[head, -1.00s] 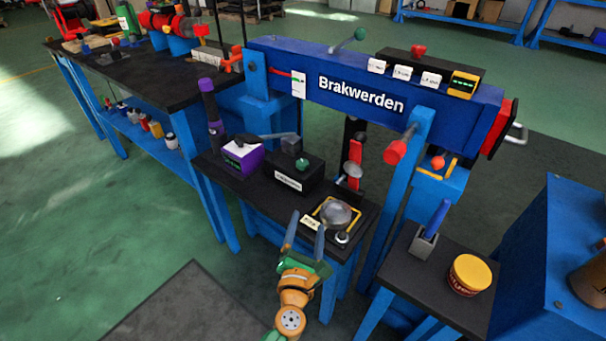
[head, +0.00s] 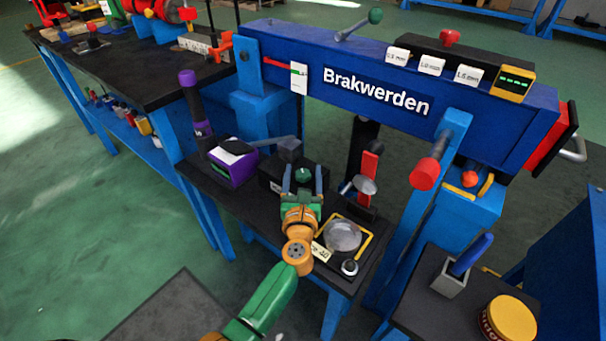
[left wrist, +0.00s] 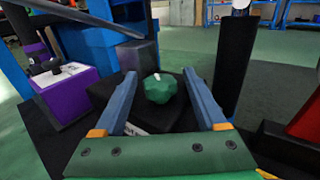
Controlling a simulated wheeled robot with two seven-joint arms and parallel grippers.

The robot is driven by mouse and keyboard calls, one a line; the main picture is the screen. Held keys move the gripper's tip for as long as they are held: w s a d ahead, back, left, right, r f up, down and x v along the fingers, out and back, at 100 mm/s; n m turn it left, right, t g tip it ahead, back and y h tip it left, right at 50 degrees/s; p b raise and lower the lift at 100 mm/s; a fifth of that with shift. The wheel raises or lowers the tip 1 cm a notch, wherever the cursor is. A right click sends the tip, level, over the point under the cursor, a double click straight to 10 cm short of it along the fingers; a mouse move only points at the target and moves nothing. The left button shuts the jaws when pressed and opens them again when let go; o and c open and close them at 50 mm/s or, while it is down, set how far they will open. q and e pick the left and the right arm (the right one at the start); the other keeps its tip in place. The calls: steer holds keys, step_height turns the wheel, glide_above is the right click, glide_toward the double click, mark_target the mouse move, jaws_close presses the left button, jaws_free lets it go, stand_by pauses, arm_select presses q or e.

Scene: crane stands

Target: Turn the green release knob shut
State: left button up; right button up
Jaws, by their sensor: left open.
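The green knob (head: 303,174) sits on top of a black box (head: 272,176) on the small dark-topped stand. In the left wrist view the knob (left wrist: 160,90) is faceted, with a small white mark near its top. My left gripper (head: 303,180) is open, with one blue finger on each side of the knob. In the left wrist view gaps show between the knob and both fingers (left wrist: 158,84), so it is not gripped. My arm hides part of the box and its label. My right gripper is not in view.
A purple box (head: 236,170) stands left of the black box. A round metal dish (head: 342,236) with a yellow frame lies to the right. The blue beam (head: 300,62) marked "Brakwerden" rises behind, with a red-ended handle (head: 425,173). A lever with a green ball (head: 375,16) tops the beam.

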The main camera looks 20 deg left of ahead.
arm_select(q)
jaws_close()
